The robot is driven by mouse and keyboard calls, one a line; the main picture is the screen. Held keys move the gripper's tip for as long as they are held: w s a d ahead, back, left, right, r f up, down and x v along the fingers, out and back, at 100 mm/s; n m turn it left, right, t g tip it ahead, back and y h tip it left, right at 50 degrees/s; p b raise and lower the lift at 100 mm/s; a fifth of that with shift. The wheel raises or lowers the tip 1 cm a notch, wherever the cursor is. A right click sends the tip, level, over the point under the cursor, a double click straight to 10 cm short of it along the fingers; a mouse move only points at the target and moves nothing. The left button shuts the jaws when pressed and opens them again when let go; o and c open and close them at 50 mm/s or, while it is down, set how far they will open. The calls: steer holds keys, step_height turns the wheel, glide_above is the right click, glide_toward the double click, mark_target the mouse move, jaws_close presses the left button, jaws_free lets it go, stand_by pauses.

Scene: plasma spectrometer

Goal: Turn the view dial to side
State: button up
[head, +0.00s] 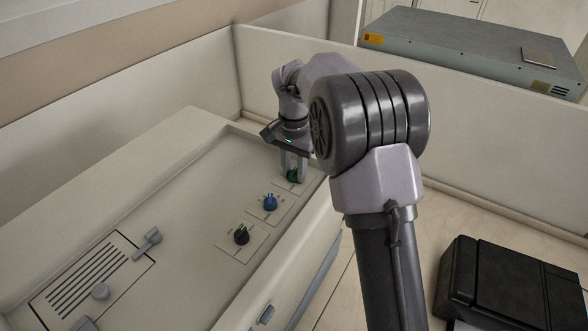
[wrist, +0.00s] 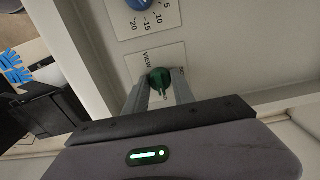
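The view dial is a small green knob (head: 293,176) at the far end of a row of three dials on the pale machine top. My gripper (head: 294,168) is down at the dial, one finger on each side. In the wrist view the fingers (wrist: 160,84) stand apart around the knob, with a gap between them; whether either one touches it is unclear.
A blue dial (head: 270,203) and a black dial (head: 241,236) stand nearer along the row. A vented panel (head: 88,280) with a lever (head: 148,243) lies at left. A low partition wall (head: 450,120) runs behind, with a grey instrument (head: 470,50) beyond. A black box (head: 510,285) is at lower right.

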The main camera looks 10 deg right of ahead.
jaws_close()
steer(key=shift+n, duration=0.3)
steer(key=n+p, duration=0.1)
steer(key=n, duration=0.2)
steer(key=shift+r, duration=0.1)
steer(key=n+p, duration=0.2)
steer(key=n, duration=0.3)
steer(key=n+p, duration=0.1)
steer(key=n, duration=0.3)
steer(key=shift+n+p, duration=0.4)
steer(key=n+p, duration=0.1)
steer(key=n, duration=0.3)
steer(key=shift+n, duration=0.4)
